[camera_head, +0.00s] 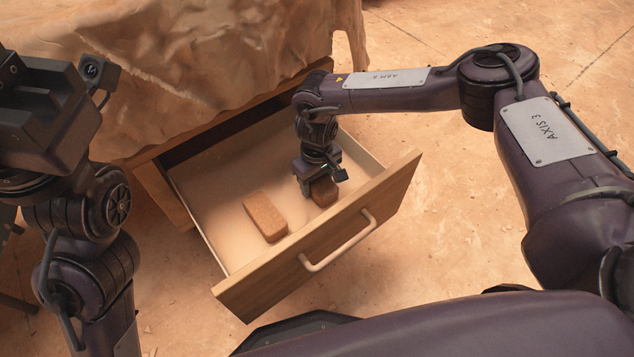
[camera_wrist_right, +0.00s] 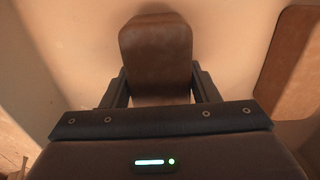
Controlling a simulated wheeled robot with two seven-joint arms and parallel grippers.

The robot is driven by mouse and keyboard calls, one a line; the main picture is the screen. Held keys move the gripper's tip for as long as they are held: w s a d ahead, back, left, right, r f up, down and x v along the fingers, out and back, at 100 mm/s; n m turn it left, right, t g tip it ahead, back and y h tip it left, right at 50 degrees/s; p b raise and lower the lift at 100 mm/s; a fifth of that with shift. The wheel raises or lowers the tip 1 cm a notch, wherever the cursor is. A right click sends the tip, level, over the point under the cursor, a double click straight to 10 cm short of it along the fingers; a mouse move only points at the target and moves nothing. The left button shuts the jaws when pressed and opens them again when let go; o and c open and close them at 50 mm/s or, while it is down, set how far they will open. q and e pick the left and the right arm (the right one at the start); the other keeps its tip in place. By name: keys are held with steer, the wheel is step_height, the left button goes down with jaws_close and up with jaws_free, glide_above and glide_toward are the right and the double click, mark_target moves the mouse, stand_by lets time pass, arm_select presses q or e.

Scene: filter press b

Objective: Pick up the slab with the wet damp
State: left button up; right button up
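Two slabs lie in the open drawer. The dark brown, damp-looking slab (camera_head: 324,192) is at the right, near the drawer front. It shows large in the right wrist view (camera_wrist_right: 156,55). My right gripper (camera_head: 318,181) reaches down over it, with one finger close against each side and no clear gap, so it looks shut on the slab. The slab appears still at the drawer floor. A lighter, dry-looking slab (camera_head: 265,217) lies to its left, clear of the gripper; its edge shows at the right of the wrist view (camera_wrist_right: 292,65). My left gripper (camera_head: 40,105) is raised at the left; its fingers cannot be made out.
The wooden drawer (camera_head: 335,235) is pulled out, with a pale handle (camera_head: 340,243) on its front. Its walls surround the slabs. A draped cloth (camera_head: 190,60) covers the furniture behind. The drawer floor left of the lighter slab is bare.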

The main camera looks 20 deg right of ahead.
steer(key=c, duration=0.7)
steer(key=shift+r, duration=0.1)
